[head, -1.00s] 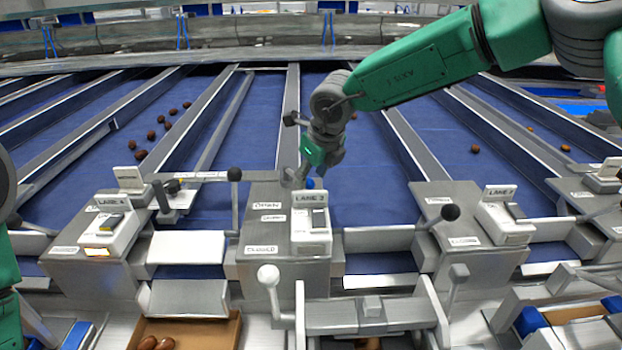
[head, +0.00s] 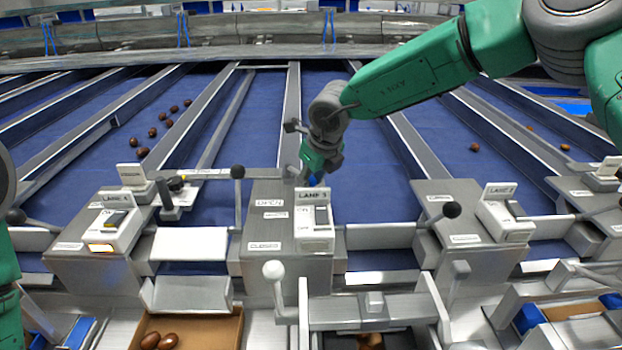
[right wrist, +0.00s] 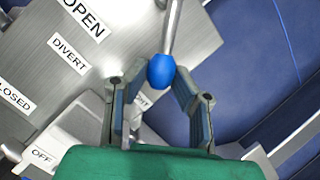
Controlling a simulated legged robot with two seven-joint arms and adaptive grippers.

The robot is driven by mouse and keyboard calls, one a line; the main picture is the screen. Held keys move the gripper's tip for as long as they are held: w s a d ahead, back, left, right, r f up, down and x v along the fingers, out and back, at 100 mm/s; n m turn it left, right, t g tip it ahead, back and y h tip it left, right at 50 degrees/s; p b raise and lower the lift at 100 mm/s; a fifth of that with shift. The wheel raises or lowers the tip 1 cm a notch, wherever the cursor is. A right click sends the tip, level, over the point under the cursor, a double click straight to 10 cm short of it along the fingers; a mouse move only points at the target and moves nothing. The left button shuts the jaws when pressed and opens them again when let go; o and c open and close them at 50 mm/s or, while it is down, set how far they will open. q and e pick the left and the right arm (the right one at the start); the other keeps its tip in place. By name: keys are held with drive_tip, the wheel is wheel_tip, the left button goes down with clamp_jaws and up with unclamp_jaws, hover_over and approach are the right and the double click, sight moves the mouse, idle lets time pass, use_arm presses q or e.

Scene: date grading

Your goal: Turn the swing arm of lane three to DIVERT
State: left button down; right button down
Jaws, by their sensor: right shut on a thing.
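The lane three box (head: 288,262) is a grey metal housing with a LANE 3 sign (head: 312,195) and OPEN, DIVERT and CLOSED labels on its top. My right gripper (head: 314,176) is at its far right corner, shut on a blue knob (right wrist: 161,70). In the right wrist view the knob sits between the fingertips, at the end of a metal rod (right wrist: 173,28) that runs up out of the picture. The labels OPEN and DIVERT (right wrist: 68,54) lie left of the knob. In the head view the gripper mostly hides the knob and rod. My left gripper is out of view.
Black-knobbed levers stand beside lane three, on the left (head: 238,172) and right (head: 452,210). A white-knobbed lever (head: 273,270) stands in front. A brown tray (head: 236,318) with dates is at the bottom left. The blue belt (head: 375,185) right of my gripper is clear.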

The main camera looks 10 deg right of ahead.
drive_tip(key=shift+s+a+r+m+h+b, duration=0.1)
drive_tip(key=shift+a+m+h+b, duration=0.1)
drive_tip(key=shift+a+m, duration=0.25)
drive_tip(key=shift+s+a+r+m+h+b, duration=0.1)
drive_tip(key=shift+a+m+h, duration=0.15)
drive_tip(key=shift+m, duration=0.3)
drive_tip(key=shift+s+a+m+h, duration=0.1)
drive_tip(key=shift+a+m+h, duration=0.25)
drive_tip(key=shift+a+m, duration=0.8)
drive_tip(key=shift+w+a+r+m+h, duration=0.1)
drive_tip(key=shift+a+m+h, duration=0.25)
drive_tip(key=shift+a+m, duration=0.4)
drive_tip(key=shift+w+a+r+m+h, duration=0.1)
drive_tip(key=shift+a+m+h, duration=0.3)
drive_tip(key=shift+m, duration=0.6)
drive_tip(key=c, duration=1.4)
unclamp_jaws()
drive_tip(key=shift+o, duration=0.2)
drive_tip(key=shift+a+f, duration=0.1)
drive_tip(key=shift+f, duration=0.05)
drive_tip(key=shift+s, duration=0.1)
drive_tip(key=v, duration=1.1)
drive_tip(key=shift+a+r, duration=0.15)
drive_tip(key=shift+r, duration=0.25)
